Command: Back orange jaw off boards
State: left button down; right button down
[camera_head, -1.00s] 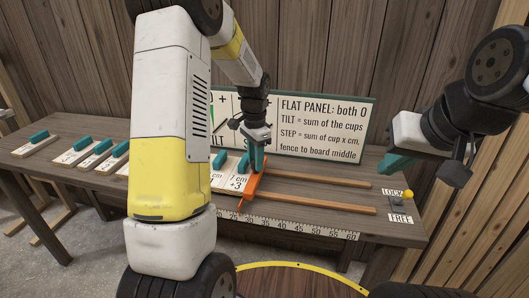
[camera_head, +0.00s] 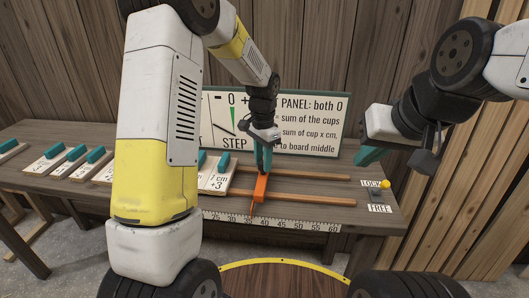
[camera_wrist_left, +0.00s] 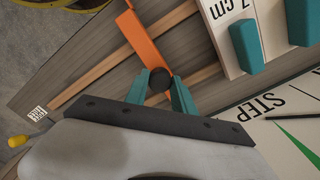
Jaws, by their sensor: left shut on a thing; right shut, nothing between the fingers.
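The orange jaw (camera_head: 260,188) sits across the wooden rails, with a gap between it and the nearest white board (camera_head: 215,183) on its left. My left gripper (camera_head: 263,160) is shut on the jaw's dark round knob. The wrist view shows its teal fingertips (camera_wrist_left: 166,93) on either side of the black knob (camera_wrist_left: 160,78), at the end of the orange jaw (camera_wrist_left: 143,40). My right gripper (camera_head: 369,156) is shut and empty above the right end of the bench. The boards with teal handles stand in a row, partly hidden by my left arm.
The rails (camera_head: 310,200) are bare right of the jaw. A ruler strip (camera_head: 290,222) runs along the bench front. A yellow-knobbed lever (camera_head: 385,184) with LOCK and FREE labels stands at the right, below my right gripper. A sign (camera_head: 325,120) stands behind.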

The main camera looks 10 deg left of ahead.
pick_arm(q)
jog(key=c, duration=1.1)
grip_release()
jog(key=shift+o, duration=0.2)
jog(key=shift+r, duration=3.95)
jog(key=shift+a+r, duration=0.1)
jog(key=s+a+r+n+t+h, duration=0.1)
jog(key=s+a+r+n+t, duration=0.3)
jog(key=s+r, duration=0.7)
jog(key=s+a+n+t, duration=0.1)
jog(key=s+n, duration=0.1)
jog(key=s, duration=0.4)
jog(key=s+a+n+t+h, duration=0.1)
jog(key=s+n, duration=0.1)
jog(key=s, duration=0.5)
jog(key=shift+a+r+n, duration=0.15)
jog(key=shift+a+n, duration=0.1)
jog(key=shift+n, duration=0.15)
